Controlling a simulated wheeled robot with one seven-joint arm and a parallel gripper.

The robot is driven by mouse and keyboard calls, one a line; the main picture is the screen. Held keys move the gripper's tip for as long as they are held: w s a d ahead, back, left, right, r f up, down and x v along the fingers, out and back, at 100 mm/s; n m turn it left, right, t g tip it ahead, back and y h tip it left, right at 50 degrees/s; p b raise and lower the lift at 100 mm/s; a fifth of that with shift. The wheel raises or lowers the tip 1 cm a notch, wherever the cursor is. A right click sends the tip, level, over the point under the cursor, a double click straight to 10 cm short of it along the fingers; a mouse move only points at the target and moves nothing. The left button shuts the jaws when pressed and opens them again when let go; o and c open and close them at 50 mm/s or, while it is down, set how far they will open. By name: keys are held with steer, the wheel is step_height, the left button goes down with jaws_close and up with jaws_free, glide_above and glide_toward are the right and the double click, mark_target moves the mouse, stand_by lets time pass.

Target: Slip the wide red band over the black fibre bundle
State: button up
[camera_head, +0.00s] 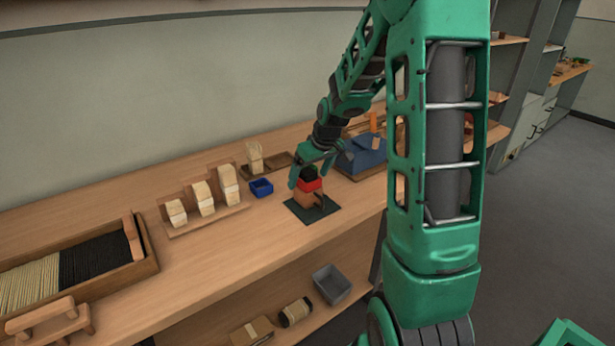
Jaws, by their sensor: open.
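The black fibre bundle (309,172) stands upright, with its dark top showing above the red band. The wide red band (312,185) sits just below that top, over a brown block-like holder (307,199); it appears to be around the bundle, but the view is too small to be sure. My gripper (309,179) is open, pointing down, with its green fingers at the sides of the band and bundle. I cannot tell whether the fingers touch the band. The bundle's lower part is hidden.
The holder stands on a dark green mat (328,213) near the bench's front edge. A small blue tray (261,188) and a wooden rack (173,230) with pale bundles are to the left. A blue box (361,160) is close on the right. A long fibre tray (152,264) lies far left.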

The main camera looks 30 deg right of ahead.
stand_by(0.3)
step_height(320, 180, up, 11)
stand_by(1.5)
steer(key=shift+s, duration=0.1)
stand_by(0.9)
steer(key=s+a+f+m+g, duration=0.1)
steer(key=s+a+m+g, duration=0.1)
steer(key=s, duration=1.5)
steer(key=s+a+f+m+g, duration=0.1)
steer(key=s+a+m+g, duration=0.1)
steer(key=s, duration=1.6)
steer(key=a+m, duration=0.1)
steer(key=m, duration=0.1)
steer(key=shift+s+f+m, duration=0.15)
steer(key=shift+f+m, duration=0.1)
steer(key=shift+m, duration=0.15)
